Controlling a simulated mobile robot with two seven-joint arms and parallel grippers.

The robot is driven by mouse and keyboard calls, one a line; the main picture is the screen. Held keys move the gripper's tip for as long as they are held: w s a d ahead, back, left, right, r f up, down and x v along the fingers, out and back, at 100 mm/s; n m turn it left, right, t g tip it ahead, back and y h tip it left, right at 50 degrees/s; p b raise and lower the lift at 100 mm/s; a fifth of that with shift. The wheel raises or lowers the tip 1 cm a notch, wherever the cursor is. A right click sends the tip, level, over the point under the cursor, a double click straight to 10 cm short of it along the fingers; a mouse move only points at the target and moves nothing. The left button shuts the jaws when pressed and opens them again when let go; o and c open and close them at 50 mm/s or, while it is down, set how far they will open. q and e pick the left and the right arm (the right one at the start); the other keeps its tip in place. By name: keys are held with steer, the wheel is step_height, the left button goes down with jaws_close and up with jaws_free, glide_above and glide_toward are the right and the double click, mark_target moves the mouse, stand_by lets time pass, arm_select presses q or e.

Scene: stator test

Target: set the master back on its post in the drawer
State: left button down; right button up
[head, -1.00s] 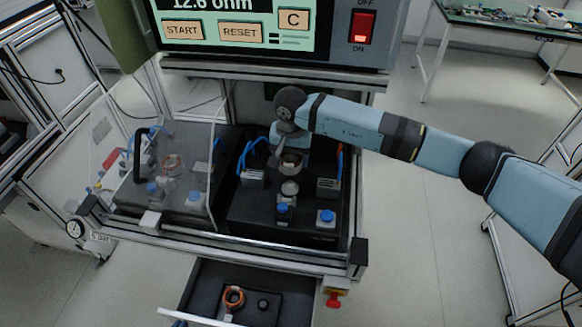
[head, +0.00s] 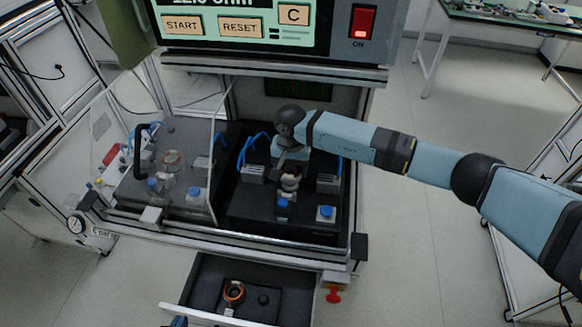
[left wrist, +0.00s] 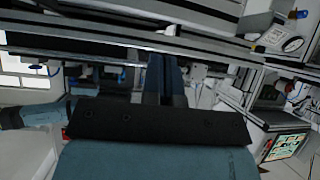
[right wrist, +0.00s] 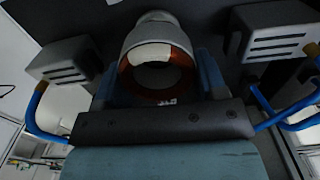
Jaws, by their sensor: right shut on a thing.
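My right gripper (right wrist: 158,88) is shut on a stator ring (right wrist: 150,88) with copper-brown windings and a pale metal shell. In the head view the ring (head: 290,182) is at the rounded metal post of the right black fixture. I cannot tell whether it is seated. Below, the open drawer (head: 205,279) holds an orange ring (head: 234,291) around one post and a bare dark post (head: 263,299) beside it. Which ring is the master is not readable. My left gripper (left wrist: 166,80) has its fingers close together, empty; a blue tip (head: 179,322) shows at the drawer front.
A clear guard (head: 180,160) covers the left fixture. Grey clamp blocks (head: 252,174) with blue hoses and a blue button (head: 326,212) surround the right fixture. A frame rail (head: 300,257) runs above the drawer. A red knob (head: 333,295) is right of it.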

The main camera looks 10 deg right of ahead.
steer(key=shift+f+b, duration=0.35)
steer(key=o, duration=1.2)
steer(key=shift+c, duration=0.2)
steer(key=shift+r, duration=0.1)
steer(key=shift+r+p, duration=0.55)
steer(key=shift+p, duration=0.25)
steer(key=shift+r, duration=0.4)
step_height(320, 180, up, 11)
steer(key=b, duration=0.2)
steer(key=shift+b, duration=0.4)
